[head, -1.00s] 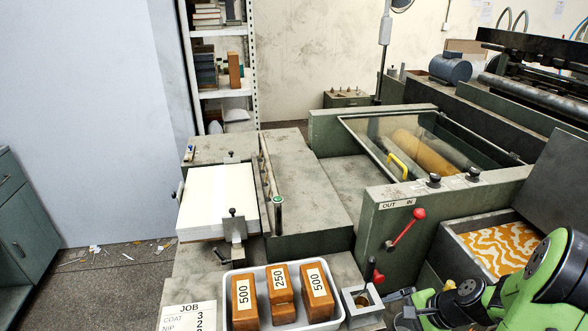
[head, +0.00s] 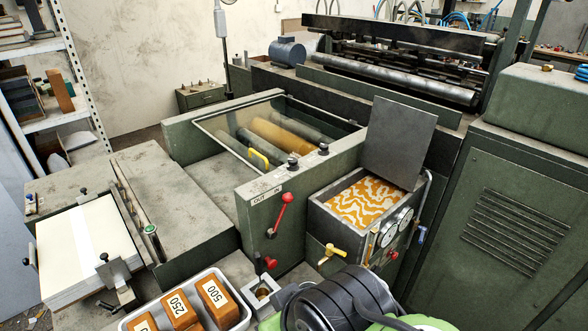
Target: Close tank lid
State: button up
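The tank (head: 318,222) is a dark green box at the right of the machine, with an orange and white swirled surface inside. Its lid (head: 400,138) is a flat dark grey panel standing raised at the back of the tank, so the top is open. My gripper (head: 286,297) shows only as a grey part beside the black wrist at the bottom edge, in front of the tank and well below the lid. It is apart from the lid. Its fingers cannot be made out.
Gauges (head: 396,228) and a yellow tap (head: 333,254) are on the tank's front. A red-knobbed lever (head: 281,212) stands left of it. A tray (head: 236,322) of numbered blocks and a square metal fitting (head: 262,292) lie left of my arm. A green cabinet (head: 520,190) stands at right.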

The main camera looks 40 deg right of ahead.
aim_at(398, 140)
jog(key=z, duration=1.6)
